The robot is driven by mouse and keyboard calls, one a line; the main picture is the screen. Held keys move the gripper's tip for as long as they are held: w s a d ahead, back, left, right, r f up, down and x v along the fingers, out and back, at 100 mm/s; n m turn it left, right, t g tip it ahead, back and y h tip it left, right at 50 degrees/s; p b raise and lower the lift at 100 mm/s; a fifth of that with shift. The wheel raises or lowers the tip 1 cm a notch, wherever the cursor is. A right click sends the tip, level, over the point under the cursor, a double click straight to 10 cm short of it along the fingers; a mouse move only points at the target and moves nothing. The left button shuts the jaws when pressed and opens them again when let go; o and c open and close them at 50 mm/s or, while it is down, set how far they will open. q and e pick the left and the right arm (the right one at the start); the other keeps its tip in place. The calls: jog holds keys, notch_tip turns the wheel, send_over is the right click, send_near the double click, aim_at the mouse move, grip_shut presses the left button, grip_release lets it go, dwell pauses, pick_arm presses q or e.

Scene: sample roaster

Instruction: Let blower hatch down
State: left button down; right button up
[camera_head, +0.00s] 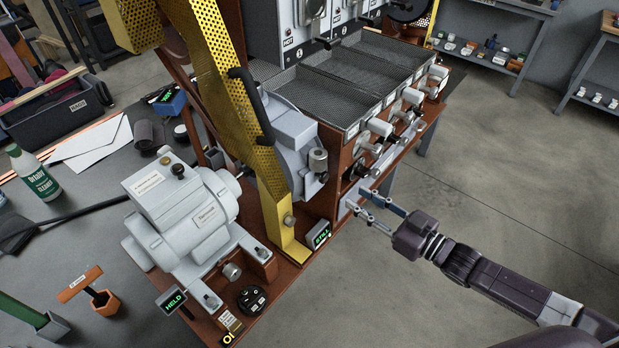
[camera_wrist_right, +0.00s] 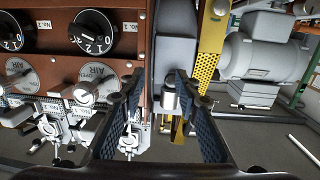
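The yellow perforated hatch (camera_head: 240,120) with a black bar handle (camera_head: 250,105) stands raised over the blower side of the machine. It also shows in the right wrist view (camera_wrist_right: 211,45). Behind it is the grey blower housing (camera_head: 292,130) with a short metal knob (camera_head: 318,160). My right gripper (camera_head: 357,198) is open, low in front of the machine's red-brown side, to the right of the hatch's lower end. In the right wrist view, a metal cylinder (camera_wrist_right: 170,93) appears between its spread fingers (camera_wrist_right: 160,110), with no visible contact. My left gripper is not in view.
A grey motor (camera_head: 195,205) stands left of the hatch. Green-lit signs read HELD (camera_head: 174,300) and STILL (camera_head: 321,234). Valve handles (camera_head: 380,130) line the machine's front below mesh trays (camera_head: 345,75). The floor (camera_head: 500,190) at right is clear.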

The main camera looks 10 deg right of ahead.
aim_at(326, 179)
jog(key=shift+n+y, duration=0.4)
jog(key=shift+y, duration=0.3)
jog(key=w+a+r, duration=0.1)
jog(key=w+a, duration=0.1)
jog(key=w+a+r+p, duration=0.1)
jog(key=a, duration=0.1)
jog(key=w+a+r, duration=0.1)
jog(key=w+a, duration=0.1)
jog(key=a, duration=0.1)
jog(key=shift+w+p, duration=0.3)
jog(key=shift+p, duration=0.05)
grip_shut()
